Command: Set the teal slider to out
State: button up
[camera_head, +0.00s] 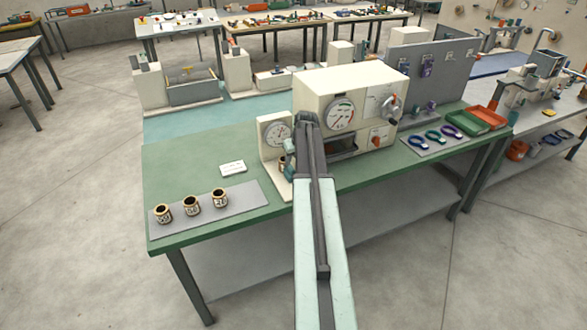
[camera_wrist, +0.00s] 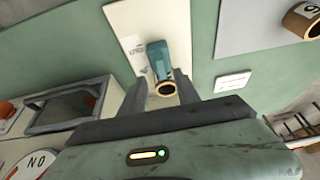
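The teal slider (camera_wrist: 157,58) is a small teal block on a cream base plate (camera_wrist: 128,27) with small dark lettering beside it. A tan-rimmed spool (camera_wrist: 165,89) with a dark hole sits at its near end. In the wrist view my gripper (camera_wrist: 161,85) is open, with one dark finger on each side of the spool and gaps showing between. I cannot tell how far above the plate the fingertips are. In the head view my arm hides most of the slider; a teal bit (camera_head: 290,146) shows left of the arm, beside the cream machine (camera_head: 335,90).
A grey mat (camera_head: 240,199) with three labelled spools (camera_head: 191,203) lies at the left of the green table (camera_head: 190,165). A white card (camera_head: 232,168) lies near it. Right of the machine are colored rings (camera_head: 432,137) and trays (camera_head: 476,120). A dial box (camera_head: 275,130) stands close to my arm.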

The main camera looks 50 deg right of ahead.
aim_at(292, 168)
jog(key=b+x, duration=0.5)
jog(key=x, duration=0.1)
jog(key=shift+w+f, duration=0.1)
jog(key=shift+f, duration=0.2)
jog(key=shift+r, duration=0.15)
grip_shut()
dwell(0.8)
